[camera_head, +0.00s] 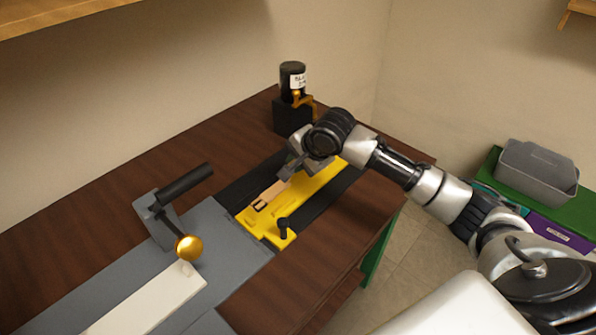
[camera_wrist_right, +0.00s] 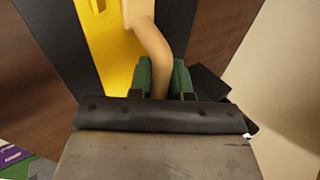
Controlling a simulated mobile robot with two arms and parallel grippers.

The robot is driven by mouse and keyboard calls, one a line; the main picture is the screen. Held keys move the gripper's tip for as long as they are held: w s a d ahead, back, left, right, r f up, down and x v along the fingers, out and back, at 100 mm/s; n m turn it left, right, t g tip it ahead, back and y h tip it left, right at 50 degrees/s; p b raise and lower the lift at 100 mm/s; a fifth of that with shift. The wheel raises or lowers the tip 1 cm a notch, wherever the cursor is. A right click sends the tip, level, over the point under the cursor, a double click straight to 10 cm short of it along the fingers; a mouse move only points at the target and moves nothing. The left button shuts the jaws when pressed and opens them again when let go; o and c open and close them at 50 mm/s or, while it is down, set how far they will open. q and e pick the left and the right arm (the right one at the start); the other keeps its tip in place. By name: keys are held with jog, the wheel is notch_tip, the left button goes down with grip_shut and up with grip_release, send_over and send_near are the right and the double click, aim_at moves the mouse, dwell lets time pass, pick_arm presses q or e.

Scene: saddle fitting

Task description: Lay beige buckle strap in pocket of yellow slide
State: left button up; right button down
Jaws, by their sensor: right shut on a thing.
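The yellow slide (camera_head: 318,196) lies on a dark rail on the brown workbench, with a dark knob at its near end. The beige buckle strap (camera_head: 274,190) shows above the slide, its dark buckle towards the slide's near end. My right gripper (camera_head: 292,172) is over the slide's far part and hides part of the strap. In the right wrist view, the green-padded fingers (camera_wrist_right: 162,78) are shut on the bent beige strap (camera_wrist_right: 150,42), which extends over the yellow slide (camera_wrist_right: 108,50). I cannot tell how far the strap sits within the pocket. My left gripper is not in view.
A grey plate with a lever clamp (camera_head: 165,215), gold ball and white strip (camera_head: 145,300) lies at the near left. A black bottle-like item (camera_head: 292,80) stands on a black block behind the slide. A grey bin (camera_head: 537,170) is at the far right.

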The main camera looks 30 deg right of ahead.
aim_at(298, 186)
jog(key=shift+f, duration=2)
jog(key=c, duration=1.1)
grip_release()
jog(key=shift+f, duration=0.1)
jog(key=shift+o, duration=0.2)
jog(key=v, duration=1.2)
